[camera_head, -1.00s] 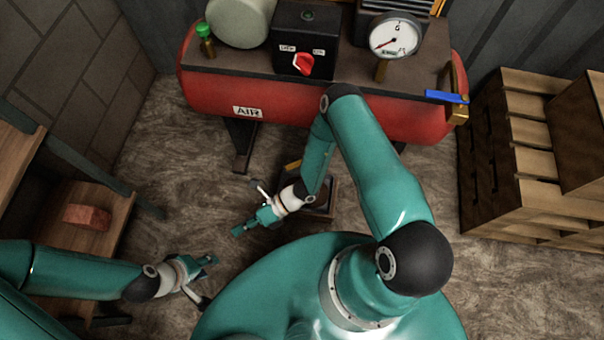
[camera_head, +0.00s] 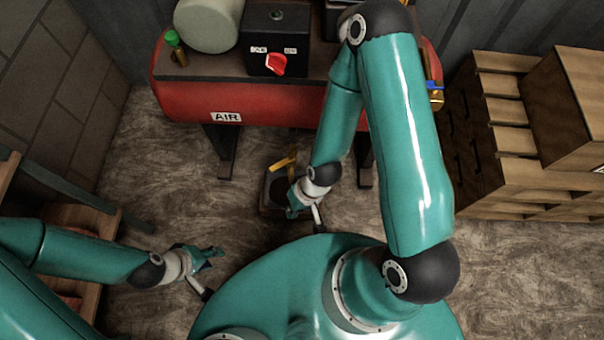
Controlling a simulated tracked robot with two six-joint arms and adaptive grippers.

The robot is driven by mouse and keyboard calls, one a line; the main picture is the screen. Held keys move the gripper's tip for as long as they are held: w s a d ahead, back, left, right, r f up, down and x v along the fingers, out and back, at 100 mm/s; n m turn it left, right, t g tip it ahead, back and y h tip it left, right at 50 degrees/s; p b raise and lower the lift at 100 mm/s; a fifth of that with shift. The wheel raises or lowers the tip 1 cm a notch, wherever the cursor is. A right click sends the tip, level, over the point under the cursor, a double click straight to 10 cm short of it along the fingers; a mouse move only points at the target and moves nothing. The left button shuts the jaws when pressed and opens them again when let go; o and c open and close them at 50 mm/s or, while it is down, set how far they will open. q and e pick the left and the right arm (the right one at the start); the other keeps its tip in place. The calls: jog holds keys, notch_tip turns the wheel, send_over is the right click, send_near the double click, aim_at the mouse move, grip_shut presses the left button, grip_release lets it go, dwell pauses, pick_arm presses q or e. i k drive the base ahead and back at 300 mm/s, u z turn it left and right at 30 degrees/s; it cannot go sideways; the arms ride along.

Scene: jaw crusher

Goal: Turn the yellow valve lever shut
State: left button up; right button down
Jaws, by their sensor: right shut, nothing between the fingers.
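The yellow lever (camera_head: 284,163) stands up at a slant from a small dark box-like base (camera_head: 270,200) on the floor in front of the red tank. My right gripper (camera_head: 291,213) is shut and empty, just in front of and right of the base, below the lever in the picture. My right wrist covers part of the base. I cannot tell whether the fingers touch it. My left gripper (camera_head: 216,256) hangs over the floor at the lower left, away from the lever; its fingers are too small to read.
A red air tank (camera_head: 190,98) stands at the back with a black box (camera_head: 262,60) bearing a red knob (camera_head: 276,64). A blue handle (camera_head: 434,86) is at its right end. Wooden pallets (camera_head: 500,140) stand right, wooden shelves (camera_head: 90,220) left. Floor between is clear.

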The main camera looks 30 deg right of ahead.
aim_at(291, 159)
jog(key=u, duration=1.3)
jog(key=i, duration=0.1)
jog(key=z, duration=2.15)
jog(key=k, duration=1.55)
jog(key=u, duration=0.8)
jog(key=i, duration=0.95)
jog(key=z, duration=0.05)
